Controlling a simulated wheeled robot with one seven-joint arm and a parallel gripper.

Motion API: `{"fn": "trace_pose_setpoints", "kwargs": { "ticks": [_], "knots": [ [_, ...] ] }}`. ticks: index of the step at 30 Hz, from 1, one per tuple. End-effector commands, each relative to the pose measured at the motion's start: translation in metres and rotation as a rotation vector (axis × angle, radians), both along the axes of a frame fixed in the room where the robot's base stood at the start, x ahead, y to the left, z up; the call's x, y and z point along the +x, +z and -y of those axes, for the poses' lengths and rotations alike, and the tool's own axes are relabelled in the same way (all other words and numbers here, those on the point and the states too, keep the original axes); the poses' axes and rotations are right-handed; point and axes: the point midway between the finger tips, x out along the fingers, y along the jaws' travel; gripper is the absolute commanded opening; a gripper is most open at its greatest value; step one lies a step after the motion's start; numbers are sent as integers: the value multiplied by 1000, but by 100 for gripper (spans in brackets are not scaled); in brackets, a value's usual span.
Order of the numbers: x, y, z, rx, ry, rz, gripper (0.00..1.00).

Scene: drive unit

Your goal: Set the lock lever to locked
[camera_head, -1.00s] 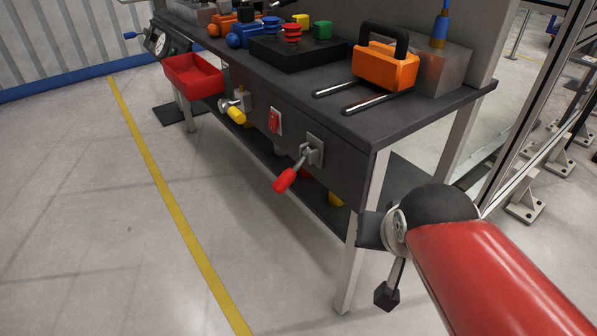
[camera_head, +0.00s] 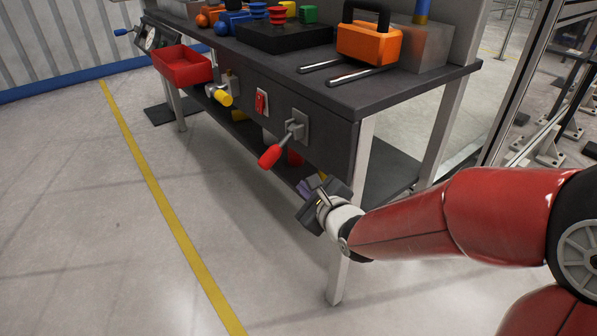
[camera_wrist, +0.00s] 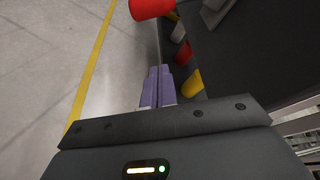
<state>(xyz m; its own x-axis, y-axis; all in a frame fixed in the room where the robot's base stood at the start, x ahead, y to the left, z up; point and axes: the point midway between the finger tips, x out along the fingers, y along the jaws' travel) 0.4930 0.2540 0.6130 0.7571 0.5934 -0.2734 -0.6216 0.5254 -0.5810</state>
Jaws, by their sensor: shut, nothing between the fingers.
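The lock lever with a red grip (camera_head: 271,156) sits on a grey plate (camera_head: 301,127) on the front panel of the bench. Its shaft slants out and down to the left. In the wrist view the red grip (camera_wrist: 150,8) shows at the top edge, beyond my fingers. My gripper (camera_head: 305,188) is below and to the right of the lever, apart from it. In the wrist view its purple fingers (camera_wrist: 158,86) are together with nothing between them. The lever's plate is not clearly visible in the wrist view.
The dark workbench (camera_head: 340,98) carries an orange case (camera_head: 368,43) and two metal rods. A red switch (camera_head: 262,102), a yellow-handled valve (camera_head: 222,97) and a red bin (camera_head: 182,66) are along its front. The bench leg (camera_head: 338,275) stands near my arm. Open floor lies left.

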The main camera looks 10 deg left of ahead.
Motion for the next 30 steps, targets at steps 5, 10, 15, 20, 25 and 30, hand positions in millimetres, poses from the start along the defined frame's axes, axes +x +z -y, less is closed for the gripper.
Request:
{"fn": "trace_pose_setpoints", "kwargs": {
  "ticks": [5, 10, 15, 20, 25, 30],
  "knots": [
    [12, -7, -12, 18, 1, -6, 0],
    [37, -18, -32, 17, 2, -7, 0],
    [63, -24, -52, 15, 2, -6, 0],
    [71, -16, -65, 10, 1, 1, 0],
    [62, 0, -71, 10, -1, -1, 0],
    [58, 6, -75, 10, 0, -4, 0]
  ]
}}
